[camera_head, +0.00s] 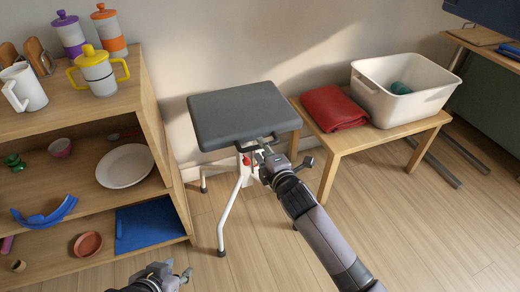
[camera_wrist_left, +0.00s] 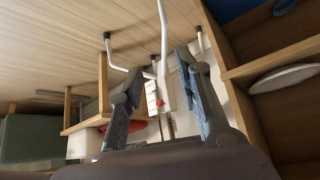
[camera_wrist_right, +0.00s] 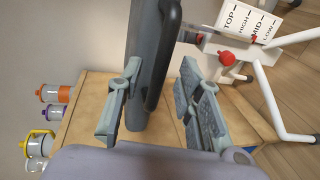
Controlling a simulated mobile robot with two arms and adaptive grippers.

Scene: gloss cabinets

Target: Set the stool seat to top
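The stool has a dark grey seat (camera_head: 243,115) on a white frame (camera_head: 232,205). A red knob (camera_wrist_right: 226,58) sits on the frame beside a white scale plate (camera_wrist_right: 250,22) marked TOP, HIGH, MID and LOW. A small red pointer (camera_wrist_right: 254,40) lies close to MID. My right gripper (camera_head: 263,152) is open at the seat's front edge; in the right wrist view the seat and a dark bar (camera_wrist_right: 165,55) show between its fingers, contact unclear. My left gripper (camera_head: 168,275) is low at the front; in the left wrist view (camera_wrist_left: 158,95) its fingers are open and empty, facing the stool.
A wooden shelf (camera_head: 160,110) with cups and dishes stands close on the left. A low wooden table (camera_head: 350,140) on the right holds a red folded cloth (camera_head: 333,107) and a white bin (camera_head: 405,95). The floor in front of the stool is clear apart from my right arm.

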